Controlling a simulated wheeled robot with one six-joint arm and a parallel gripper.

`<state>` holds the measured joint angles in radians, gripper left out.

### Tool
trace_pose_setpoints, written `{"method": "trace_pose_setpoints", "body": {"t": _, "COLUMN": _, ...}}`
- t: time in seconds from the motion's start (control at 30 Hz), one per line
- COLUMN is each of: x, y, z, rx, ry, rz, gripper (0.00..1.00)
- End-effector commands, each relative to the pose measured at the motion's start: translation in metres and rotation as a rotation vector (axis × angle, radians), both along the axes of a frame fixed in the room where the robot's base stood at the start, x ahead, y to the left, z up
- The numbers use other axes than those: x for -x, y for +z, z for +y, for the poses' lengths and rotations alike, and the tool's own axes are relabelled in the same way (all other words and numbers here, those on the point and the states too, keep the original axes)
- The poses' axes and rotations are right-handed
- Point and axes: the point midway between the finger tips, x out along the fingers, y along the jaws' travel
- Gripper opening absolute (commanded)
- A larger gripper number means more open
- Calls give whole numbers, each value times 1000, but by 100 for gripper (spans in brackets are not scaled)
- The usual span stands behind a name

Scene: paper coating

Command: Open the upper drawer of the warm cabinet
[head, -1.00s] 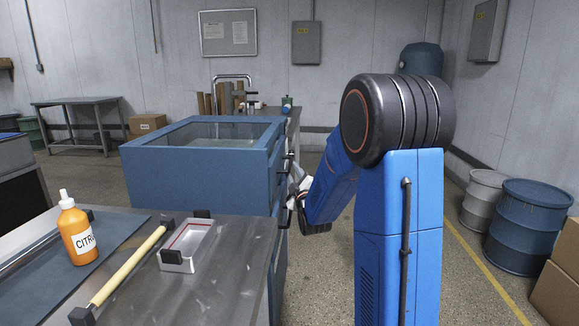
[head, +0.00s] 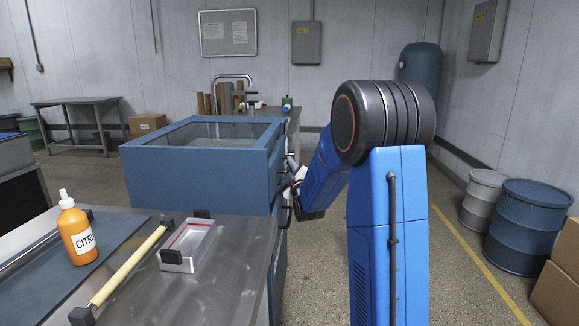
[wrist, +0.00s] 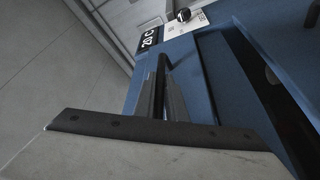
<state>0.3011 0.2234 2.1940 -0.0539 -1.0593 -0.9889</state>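The warm cabinet (head: 165,180) is the blue box with a glazed top, left of centre in the head view. Its drawer side faces right, with dark handles, and is seen at a steep angle. My gripper (head: 288,192) is at that side, partly hidden by my arm. In the wrist view, the grey fingers of my gripper (wrist: 161,98) lie on either side of a black handle bar (wrist: 160,80), close to it. Whether they clamp it is unclear. The blue front (wrist: 133,92) carries a "20 C" label (wrist: 149,38). I cannot tell whether the upper drawer is ajar.
A metal bench (head: 225,262) in front of the cabinet holds an orange bottle (head: 77,232), a yellow-handled bar (head: 130,265) and a small tray (head: 186,247). Drums (head: 527,222) and boxes (head: 556,270) stand at the right. The floor right of the cabinet is open.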

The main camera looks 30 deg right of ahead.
Motion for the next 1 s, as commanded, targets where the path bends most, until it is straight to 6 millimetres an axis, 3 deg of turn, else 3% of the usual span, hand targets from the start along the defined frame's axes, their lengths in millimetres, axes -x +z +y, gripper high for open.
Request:
{"method": "trace_pose_setpoints", "body": {"t": 0.27, "x": 4, "y": 0, "z": -6, "rx": 1, "ry": -1, "rz": 1, "gripper": 0}}
{"method": "trace_pose_setpoints", "body": {"t": 0.47, "x": 20, "y": 0, "z": -31, "rx": 0, "ry": -5, "rz": 0, "gripper": 0}}
{"method": "trace_pose_setpoints", "body": {"t": 1.0, "x": 102, "y": -1, "z": -151, "rx": 0, "ry": -7, "rz": 2, "gripper": 0}}
